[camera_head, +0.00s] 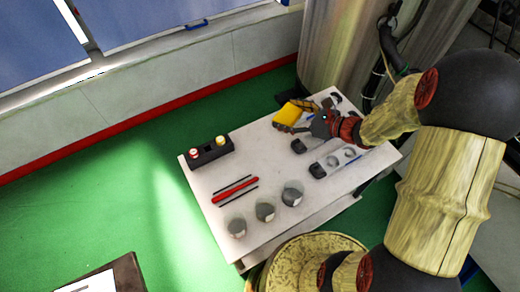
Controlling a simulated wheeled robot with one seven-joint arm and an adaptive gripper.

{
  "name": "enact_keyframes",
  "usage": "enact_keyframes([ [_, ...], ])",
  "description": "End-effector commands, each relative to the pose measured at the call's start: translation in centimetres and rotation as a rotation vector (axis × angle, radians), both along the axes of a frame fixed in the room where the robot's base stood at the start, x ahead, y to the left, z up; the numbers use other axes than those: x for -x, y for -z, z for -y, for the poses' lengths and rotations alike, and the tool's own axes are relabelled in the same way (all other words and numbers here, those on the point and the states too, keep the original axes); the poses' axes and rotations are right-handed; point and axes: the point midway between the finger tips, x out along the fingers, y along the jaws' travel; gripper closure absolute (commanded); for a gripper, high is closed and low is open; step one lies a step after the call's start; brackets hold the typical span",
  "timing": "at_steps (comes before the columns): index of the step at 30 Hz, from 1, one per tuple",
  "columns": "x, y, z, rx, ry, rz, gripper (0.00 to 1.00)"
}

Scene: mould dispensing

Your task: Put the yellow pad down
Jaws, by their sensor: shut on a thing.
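The yellow pad (288,115) is in my gripper (298,113), at the far edge of the white table (262,222). My gripper is shut on the pad, with dark fingers at its right side. The pad looks tilted. I cannot tell whether it touches the table or hangs a little above it. My arm comes in from the right and hides part of the table's far right side.
A black holder (207,154) with a red-and-white and a yellow-topped item stands at the table's left corner. A red tool (235,190) lies between thin dark rods. Several grey cups (265,212) stand near the front. Dark moulds (317,170) lie to the right. The table's middle is clear.

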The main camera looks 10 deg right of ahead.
Motion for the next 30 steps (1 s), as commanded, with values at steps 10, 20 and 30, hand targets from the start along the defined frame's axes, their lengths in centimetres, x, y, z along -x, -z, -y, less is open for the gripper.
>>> enact_keyframes([
  [10,9.3,3.8,-0.7,0.000,-0.330,0.002,0.51],
  [20,8.4,5.9,-2.8,0.002,-0.388,0.002,0.51],
  [30,2.6,10.1,-6.9,0.001,-0.385,0.000,0.51],
])
